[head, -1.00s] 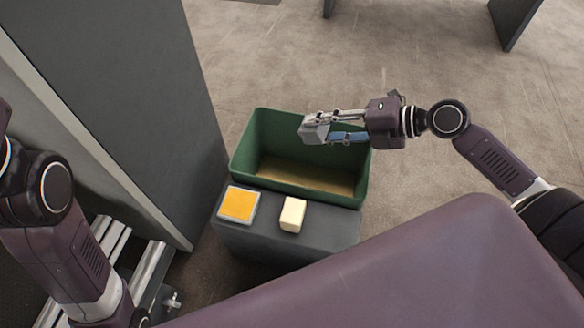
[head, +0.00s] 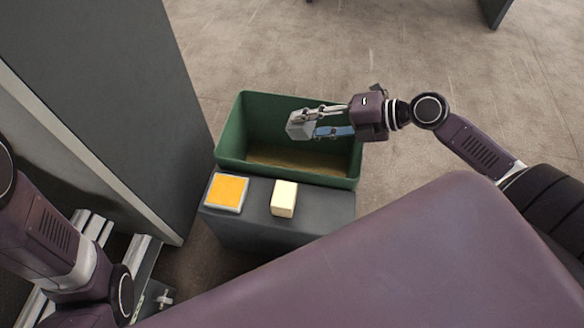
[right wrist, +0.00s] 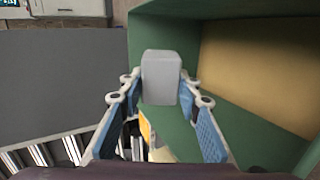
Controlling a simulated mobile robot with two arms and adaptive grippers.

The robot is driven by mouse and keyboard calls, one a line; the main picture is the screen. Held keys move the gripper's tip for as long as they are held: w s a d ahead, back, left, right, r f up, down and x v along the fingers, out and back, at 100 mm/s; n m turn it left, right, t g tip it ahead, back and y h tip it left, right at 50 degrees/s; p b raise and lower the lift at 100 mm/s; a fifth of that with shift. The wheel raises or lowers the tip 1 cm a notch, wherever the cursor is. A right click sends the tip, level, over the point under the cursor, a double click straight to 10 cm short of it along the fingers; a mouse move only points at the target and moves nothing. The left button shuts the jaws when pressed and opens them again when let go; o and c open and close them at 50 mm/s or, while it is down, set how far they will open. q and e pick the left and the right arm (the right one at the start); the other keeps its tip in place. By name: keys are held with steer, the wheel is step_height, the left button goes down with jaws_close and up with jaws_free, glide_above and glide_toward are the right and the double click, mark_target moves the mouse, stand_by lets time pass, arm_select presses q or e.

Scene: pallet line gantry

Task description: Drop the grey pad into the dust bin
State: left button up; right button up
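The grey pad (head: 300,125) is a small light-grey block between the fingertips of my right gripper (head: 308,126). In the right wrist view the grey pad (right wrist: 161,78) sits between both blue-lined fingers, which are shut on it. The dust bin (head: 228,140) is an open green bin with a brownish-yellow floor. In the head view, the pad and fingers appear over the bin's opening. Their exact height against the rim is hard to tell. My left arm shows at the left edge of the head view, but its gripper is out of view.
A dark grey block (head: 275,232) stands along the bin's near side. On it lie an orange-topped square (head: 228,191) with a pale border and a cream block (head: 284,198). A tall grey panel (head: 125,100) stands left of the bin. Floor behind the bin is clear.

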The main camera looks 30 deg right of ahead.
steer(key=o, duration=0.6)
steer(key=shift+c, duration=0.2)
steer(key=v, duration=1.2)
steer(key=shift+s, duration=0.2)
